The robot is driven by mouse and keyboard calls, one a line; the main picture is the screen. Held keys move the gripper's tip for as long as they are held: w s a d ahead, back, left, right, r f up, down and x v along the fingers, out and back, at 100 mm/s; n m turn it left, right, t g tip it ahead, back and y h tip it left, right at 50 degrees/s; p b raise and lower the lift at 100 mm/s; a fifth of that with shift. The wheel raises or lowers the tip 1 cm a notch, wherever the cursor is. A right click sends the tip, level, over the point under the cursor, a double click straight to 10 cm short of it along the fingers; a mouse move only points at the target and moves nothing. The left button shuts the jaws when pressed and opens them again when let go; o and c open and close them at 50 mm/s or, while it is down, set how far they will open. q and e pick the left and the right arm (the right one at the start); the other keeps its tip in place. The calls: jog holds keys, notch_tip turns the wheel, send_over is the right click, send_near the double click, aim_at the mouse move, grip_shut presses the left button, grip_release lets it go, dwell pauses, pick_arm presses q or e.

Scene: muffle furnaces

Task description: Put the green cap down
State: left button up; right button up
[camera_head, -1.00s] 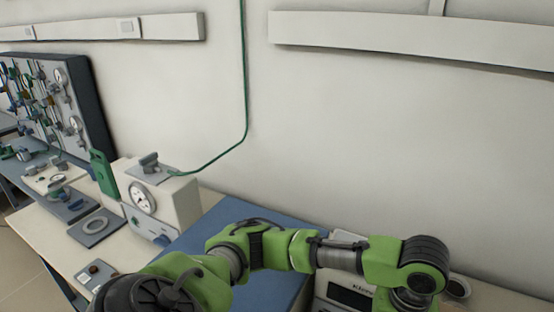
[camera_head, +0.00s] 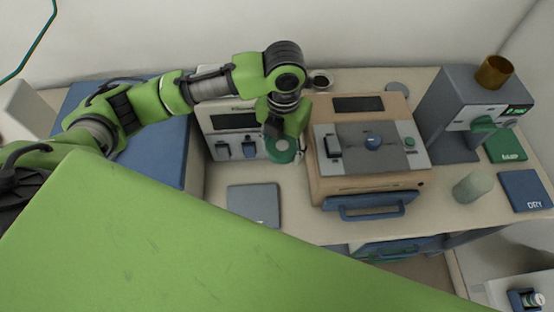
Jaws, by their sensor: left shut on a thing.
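The green cap (camera_head: 282,154) is in front of the white device's right side, at the lower end of my left arm. My left gripper (camera_head: 284,138) points down and is shut on the cap, with the fingers partly hidden by the wrist and arm. The cap looks held above the bench, but its exact height cannot be told. My right gripper is not in view.
A beige furnace (camera_head: 415,150) stands just right of the cap, and a white device (camera_head: 222,148) behind-left. A grey pad (camera_head: 253,204) lies on the bench. Farther right are a grey machine (camera_head: 440,105), a pale cylinder (camera_head: 472,186), a green DAMP mat (camera_head: 507,146) and a blue DRY mat (camera_head: 525,190).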

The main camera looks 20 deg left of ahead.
aim_at(281, 176)
pick_arm(q)
notch_tip(281, 176, down, 12)
jog(key=shift+f+p, duration=0.1)
jog(key=shift+p, duration=0.5)
jog(key=o, duration=1)
jog(key=shift+f, duration=0.1)
jog(key=shift+c, duration=0.2)
notch_tip(281, 176, up, 12)
jog(key=shift+r+b, duration=0.15)
jog(key=shift+b, duration=0.55)
